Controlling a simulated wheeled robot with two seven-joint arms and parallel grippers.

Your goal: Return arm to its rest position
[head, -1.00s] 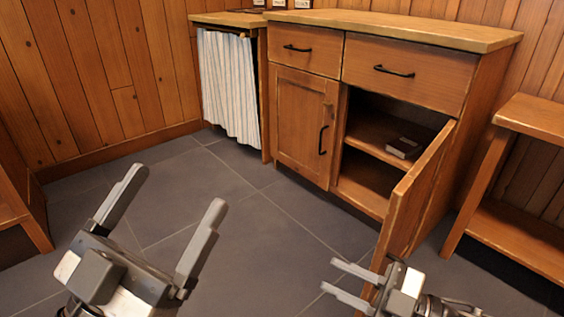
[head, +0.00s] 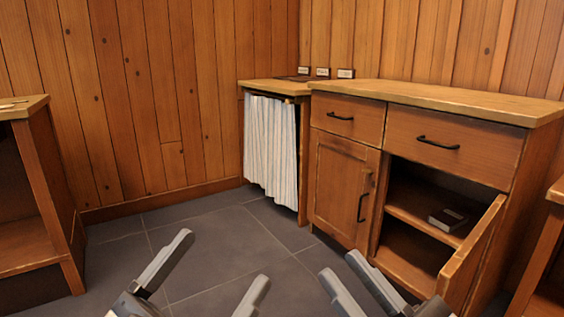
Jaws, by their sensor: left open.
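My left gripper (head: 223,258) is at the bottom left of centre in the head view, its two long fingers wide apart and nothing between them. My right gripper (head: 338,263) is at the bottom right of centre, its fingers apart and empty. It shows in front of the wooden cabinet (head: 333,190). The cabinet's right door (head: 470,262) stands open. Whether the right gripper touches the cabinet or its door cannot be told. Both wrists are largely cut off by the bottom edge.
A dark box (head: 447,219) lies on the shelf inside the open cabinet. A striped curtain (head: 270,150) hangs under the counter to its left. Wooden shelving stands at the far left (head: 50,200) and far right (head: 545,250). Grey floor (head: 210,225) lies clear between.

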